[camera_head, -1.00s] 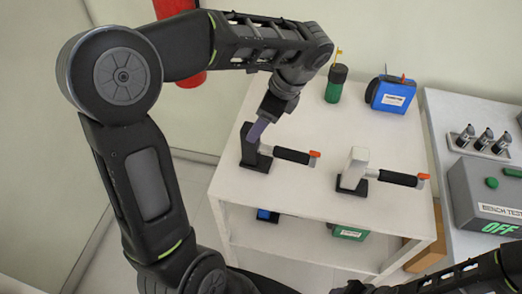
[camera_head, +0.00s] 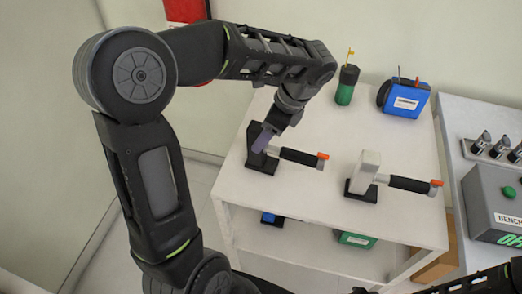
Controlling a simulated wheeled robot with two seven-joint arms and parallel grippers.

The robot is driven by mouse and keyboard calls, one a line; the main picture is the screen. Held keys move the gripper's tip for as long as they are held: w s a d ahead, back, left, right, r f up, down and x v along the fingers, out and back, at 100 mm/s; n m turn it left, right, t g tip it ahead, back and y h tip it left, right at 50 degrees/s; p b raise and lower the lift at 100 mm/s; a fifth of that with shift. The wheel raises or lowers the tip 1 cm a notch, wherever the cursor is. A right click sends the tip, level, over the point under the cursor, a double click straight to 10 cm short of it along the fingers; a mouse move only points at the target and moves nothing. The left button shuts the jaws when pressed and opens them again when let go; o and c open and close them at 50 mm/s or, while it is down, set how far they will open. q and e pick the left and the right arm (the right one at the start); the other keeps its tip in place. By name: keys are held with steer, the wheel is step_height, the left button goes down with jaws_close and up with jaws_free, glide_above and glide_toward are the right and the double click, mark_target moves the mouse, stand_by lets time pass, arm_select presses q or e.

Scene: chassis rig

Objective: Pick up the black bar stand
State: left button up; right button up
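The black bar stand (camera_head: 253,157) stands upright on the left side of the white table. It has a flat black base and a black grip with an orange tip pointing right. My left gripper (camera_head: 264,137) reaches down to the top of its post, with its purple-grey fingers overlapping the post in the picture. I cannot tell whether the fingers are shut on it or only beside it. A similar stand with a white post (camera_head: 368,168) is to the right, on a black base with a black, orange-tipped grip. My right gripper is not in view.
A green and black cylinder (camera_head: 346,87) and a blue box (camera_head: 405,99) stand at the table's back. A grey bench (camera_head: 462,103) on the right holds a grey test box (camera_head: 488,187). The table (camera_head: 310,205) is clear in front of the stands.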

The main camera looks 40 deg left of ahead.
mark_target(261, 162)
arm_select(q)
steer(key=shift+f, duration=0.1)
steer(key=x, duration=0.5)
steer(key=shift+s+a+p, duration=0.1)
steer(key=shift+s+p, duration=0.05)
steer(key=shift+p, duration=0.2)
steer(key=shift+c, duration=0.4)
jaws_close()
stand_by(0.4)
stand_by(0.4)
